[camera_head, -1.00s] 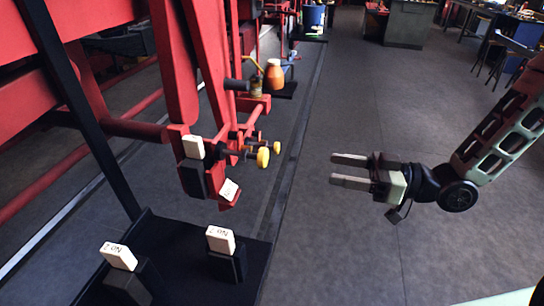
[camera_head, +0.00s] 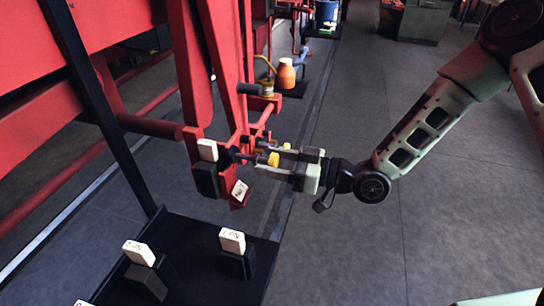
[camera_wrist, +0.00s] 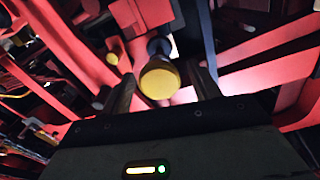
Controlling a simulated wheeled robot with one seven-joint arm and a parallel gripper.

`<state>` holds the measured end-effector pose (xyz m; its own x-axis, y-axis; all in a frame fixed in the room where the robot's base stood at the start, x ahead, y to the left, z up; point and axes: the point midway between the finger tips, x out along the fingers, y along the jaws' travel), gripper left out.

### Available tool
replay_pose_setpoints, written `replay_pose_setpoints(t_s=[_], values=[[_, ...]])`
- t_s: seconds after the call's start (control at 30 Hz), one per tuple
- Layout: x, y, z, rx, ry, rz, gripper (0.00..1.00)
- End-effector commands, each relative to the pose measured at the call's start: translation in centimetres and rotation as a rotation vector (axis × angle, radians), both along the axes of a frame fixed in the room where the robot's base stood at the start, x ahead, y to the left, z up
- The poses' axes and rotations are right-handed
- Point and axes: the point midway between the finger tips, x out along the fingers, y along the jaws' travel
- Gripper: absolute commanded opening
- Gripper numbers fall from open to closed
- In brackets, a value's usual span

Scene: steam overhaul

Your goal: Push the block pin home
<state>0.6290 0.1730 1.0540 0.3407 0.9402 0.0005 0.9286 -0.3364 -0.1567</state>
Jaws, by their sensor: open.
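A yellow-knobbed pin (camera_head: 273,159) sticks out of the red frame's lower end on a dark shaft. My gripper (camera_head: 265,158) is open, with its two fingers either side of this knob. In the wrist view the yellow round end (camera_wrist: 160,80) lies between the fingers, with a visible gap to each, and its dark shaft runs to the red frame behind. A second yellow knob (camera_head: 287,146) is just beyond, and a small one also shows at the left in the wrist view (camera_wrist: 112,59). I cannot tell which pin is the block pin.
Dark blocks with white labels stand on a black plate (camera_head: 200,283) at the front, one label (camera_head: 231,240) reading No 1. A white label (camera_head: 207,150) and another (camera_head: 240,189) sit on the frame. An orange container (camera_head: 286,74) stands farther back. Floor (camera_head: 350,220) at right is clear.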

Motion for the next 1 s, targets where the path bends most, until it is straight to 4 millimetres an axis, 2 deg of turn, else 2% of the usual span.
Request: replay_pose_setpoints(t_s=[0.33,0.37,0.5,0.57,0.6,0.77,1.0], values=[[0.2,0.4,-0.1,-0.001,0.000,-0.001,0.61],[0.2,0.4,-0.1,-0.001,0.000,-0.001,0.58],[0.2,0.4,-0.1,-0.001,0.000,-0.001,0.20],[0.2,0.4,0.0,-0.001,0.000,-0.001,0.03],[0.2,0.4,0.0,-0.001,0.000,-0.001,0.00],[0.5,1.4,-0.2,-0.002,-0.003,0.001,0.00],[1.8,4.9,-0.2,-0.001,-0.004,0.001,0.00]])
